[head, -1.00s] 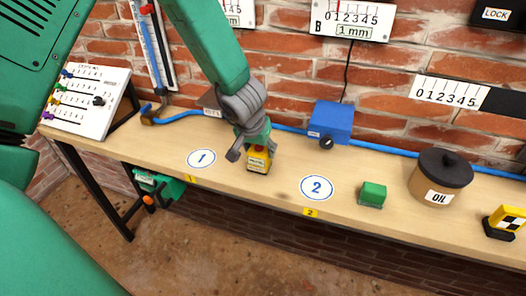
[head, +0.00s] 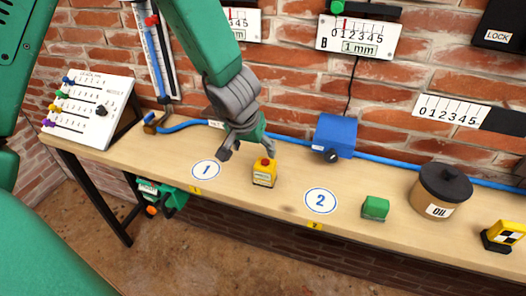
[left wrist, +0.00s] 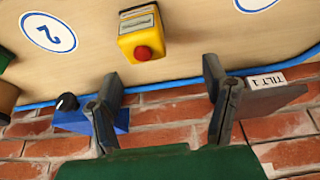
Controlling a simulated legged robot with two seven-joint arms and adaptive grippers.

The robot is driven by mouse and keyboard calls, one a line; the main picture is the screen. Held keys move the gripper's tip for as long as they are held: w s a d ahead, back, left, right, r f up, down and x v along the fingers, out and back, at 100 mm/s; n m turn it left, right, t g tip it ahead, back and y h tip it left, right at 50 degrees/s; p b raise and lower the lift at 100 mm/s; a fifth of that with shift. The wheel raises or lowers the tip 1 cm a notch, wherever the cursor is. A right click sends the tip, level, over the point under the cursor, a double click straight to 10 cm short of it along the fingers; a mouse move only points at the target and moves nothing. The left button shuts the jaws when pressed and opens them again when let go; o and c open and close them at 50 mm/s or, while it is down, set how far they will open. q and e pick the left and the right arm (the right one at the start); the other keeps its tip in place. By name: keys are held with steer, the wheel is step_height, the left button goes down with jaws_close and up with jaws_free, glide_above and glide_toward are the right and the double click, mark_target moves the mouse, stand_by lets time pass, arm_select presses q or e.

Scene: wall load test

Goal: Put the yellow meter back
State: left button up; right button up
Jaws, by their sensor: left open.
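The yellow meter (head: 264,172), a small box with a red knob on top, stands on the bench between the round marks 1 (head: 206,170) and 2 (head: 320,201). My left gripper (head: 247,152) is open and empty, just behind and above the meter, apart from it. In the left wrist view the meter (left wrist: 146,34) lies beyond the spread fingertips (left wrist: 160,78), with nothing between the fingers. The right gripper is not in view.
A blue box (head: 334,136) with a black knob stands behind mark 2. A blue hose (head: 290,138) runs along the wall. A slider panel (head: 88,108) stands at left.

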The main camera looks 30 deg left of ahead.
arm_select(q)
steer(key=s+d+r+p, duration=0.2)
steer(key=d+r, duration=0.1)
steer(key=r, duration=0.1)
steer(key=s+a+f+m+g+y, duration=0.2)
steer(key=s+a+f+m+g, duration=0.15)
steer(key=s+f, duration=1.3)
steer(key=s+d+f+h, duration=0.3)
steer(key=s+d+f, duration=0.3)
steer(key=s, duration=0.3)
step_height(320, 180, down, 10)
steer(key=b, duration=1)
steer(key=shift+a, duration=0.3)
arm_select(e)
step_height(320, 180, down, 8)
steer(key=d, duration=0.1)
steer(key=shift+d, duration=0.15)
